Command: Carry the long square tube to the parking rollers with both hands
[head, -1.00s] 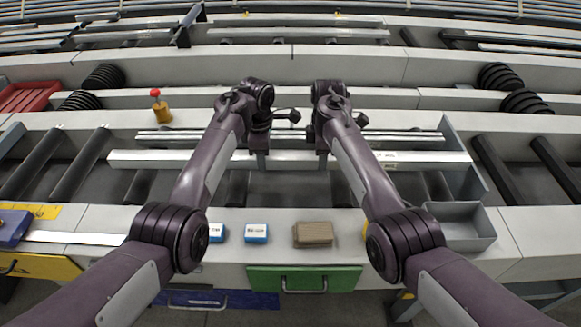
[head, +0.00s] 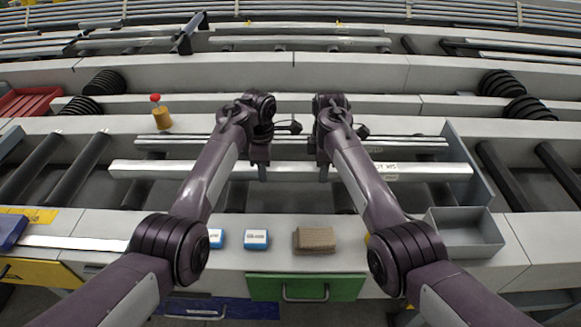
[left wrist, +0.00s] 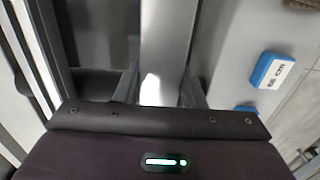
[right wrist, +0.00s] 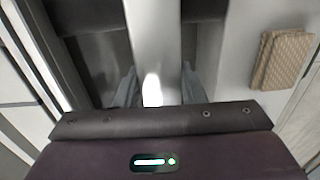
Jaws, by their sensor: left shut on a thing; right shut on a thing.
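The long square tube (head: 220,170) is pale, smooth metal and lies crosswise in the head view above dark rollers, with a white label near its right part. My left gripper (head: 262,172) is shut on it left of its middle, and my right gripper (head: 323,172) right of that, close by. In the left wrist view the tube (left wrist: 165,40) runs between the fingers (left wrist: 158,90). In the right wrist view the tube (right wrist: 152,40) runs between the fingers (right wrist: 160,88). I cannot tell from the head view whether it touches the rollers beneath.
Black rollers stand at left (head: 75,170) and right (head: 500,175). Thinner bars (head: 400,143) lie behind the tube. A red-capped bottle (head: 161,117) stands behind left.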

